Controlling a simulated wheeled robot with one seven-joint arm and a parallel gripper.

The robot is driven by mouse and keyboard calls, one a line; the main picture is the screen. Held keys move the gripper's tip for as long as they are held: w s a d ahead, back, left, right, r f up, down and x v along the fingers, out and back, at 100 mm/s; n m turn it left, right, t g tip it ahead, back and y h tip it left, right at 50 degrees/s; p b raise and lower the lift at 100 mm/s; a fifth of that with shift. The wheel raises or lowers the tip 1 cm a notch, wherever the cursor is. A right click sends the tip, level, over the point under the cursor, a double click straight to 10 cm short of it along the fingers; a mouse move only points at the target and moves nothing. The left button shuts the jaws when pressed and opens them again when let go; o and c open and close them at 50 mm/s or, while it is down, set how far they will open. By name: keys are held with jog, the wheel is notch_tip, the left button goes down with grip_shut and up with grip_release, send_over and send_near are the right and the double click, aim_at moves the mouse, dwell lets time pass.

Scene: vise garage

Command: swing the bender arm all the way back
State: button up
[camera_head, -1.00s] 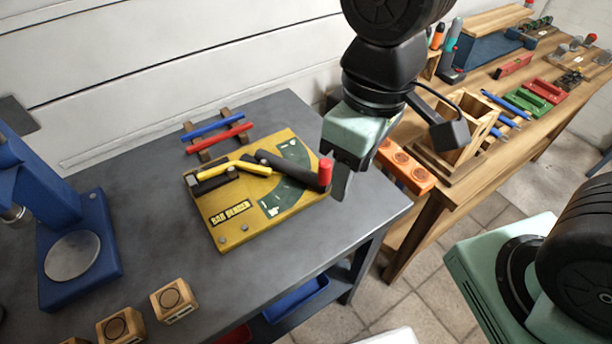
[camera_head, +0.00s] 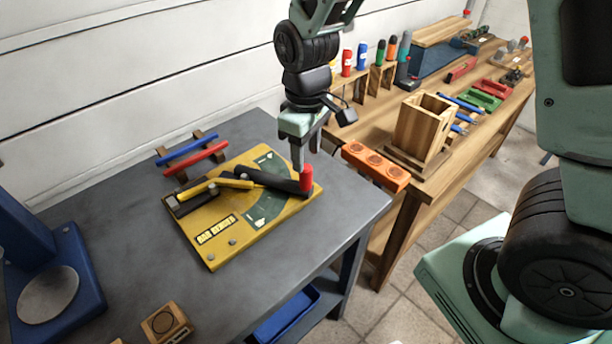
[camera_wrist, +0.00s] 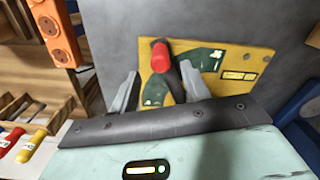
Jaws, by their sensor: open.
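The yellow bar bender (camera_head: 215,225) lies on the dark grey table. Its black bender arm (camera_head: 272,181) reaches rightward across the green dial and ends in an upright red handle (camera_head: 306,180) near the board's right edge. A yellow rod (camera_head: 215,186) lies across the bender. My gripper (camera_head: 304,160) is open and points down just above and behind the red handle. In the wrist view the red handle (camera_wrist: 160,56) shows between and beyond the two spread fingers (camera_wrist: 158,88). I cannot tell whether either finger touches it.
A red bar (camera_head: 203,159) and a blue bar (camera_head: 187,148) lie on a rack behind the bender. A blue machine (camera_head: 75,275) stands at left. An orange block (camera_head: 376,165) and a wooden box (camera_head: 424,125) sit on the bench at right.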

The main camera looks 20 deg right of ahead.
aim_at(306, 178)
notch_tip(306, 178, down, 8)
jog(key=shift+r, duration=0.1)
dwell(0.4)
grip_shut()
